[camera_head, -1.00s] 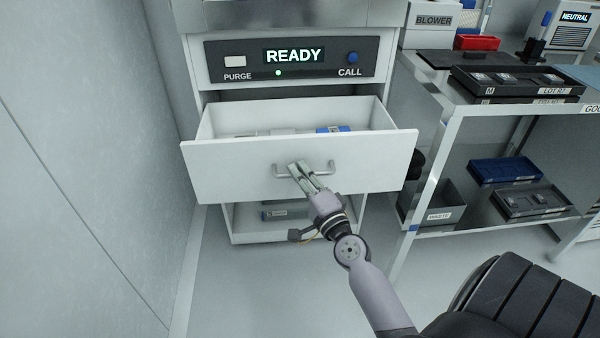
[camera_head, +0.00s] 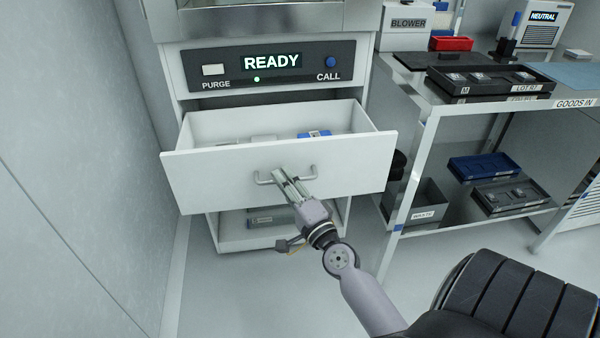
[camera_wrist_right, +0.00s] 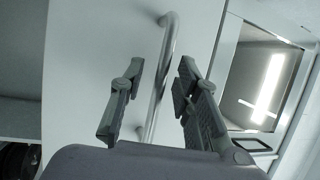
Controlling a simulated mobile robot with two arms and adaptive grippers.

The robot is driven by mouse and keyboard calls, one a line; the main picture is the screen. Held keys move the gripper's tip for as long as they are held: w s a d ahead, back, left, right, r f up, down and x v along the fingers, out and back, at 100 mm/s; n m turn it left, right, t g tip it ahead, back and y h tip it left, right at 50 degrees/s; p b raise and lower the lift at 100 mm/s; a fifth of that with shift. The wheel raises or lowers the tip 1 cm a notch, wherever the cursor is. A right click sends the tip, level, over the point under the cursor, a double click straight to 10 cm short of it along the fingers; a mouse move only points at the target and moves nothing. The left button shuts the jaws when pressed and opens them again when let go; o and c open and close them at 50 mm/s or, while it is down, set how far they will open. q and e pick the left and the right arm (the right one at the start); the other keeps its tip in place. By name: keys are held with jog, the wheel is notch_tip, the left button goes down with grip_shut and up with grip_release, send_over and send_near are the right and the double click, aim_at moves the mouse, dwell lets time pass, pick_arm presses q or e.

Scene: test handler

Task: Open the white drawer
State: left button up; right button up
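The white drawer (camera_head: 230,180) is pulled well out of the cabinet under the READY panel, and its inside shows from above. Its metal bar handle (camera_head: 310,170) is on the front face. My right gripper (camera_head: 279,173) is at the handle, reaching up from the lower right. In the right wrist view the gripper (camera_wrist_right: 161,72) has its two fingers apart, with the handle bar (camera_wrist_right: 160,80) passing between them. Gaps show on both sides of the bar, so the fingers are not clamped on it. My left gripper is not in view.
Inside the drawer lie a blue item (camera_head: 314,134) and pale items. A lower shelf (camera_head: 235,240) sits beneath the drawer. A wall (camera_head: 70,150) stands close on the left. A metal table (camera_head: 430,112) with black trays stands on the right. The floor before the drawer is clear.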

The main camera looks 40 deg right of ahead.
jog(key=v, duration=1.1)
jog(key=shift+w, duration=0.1)
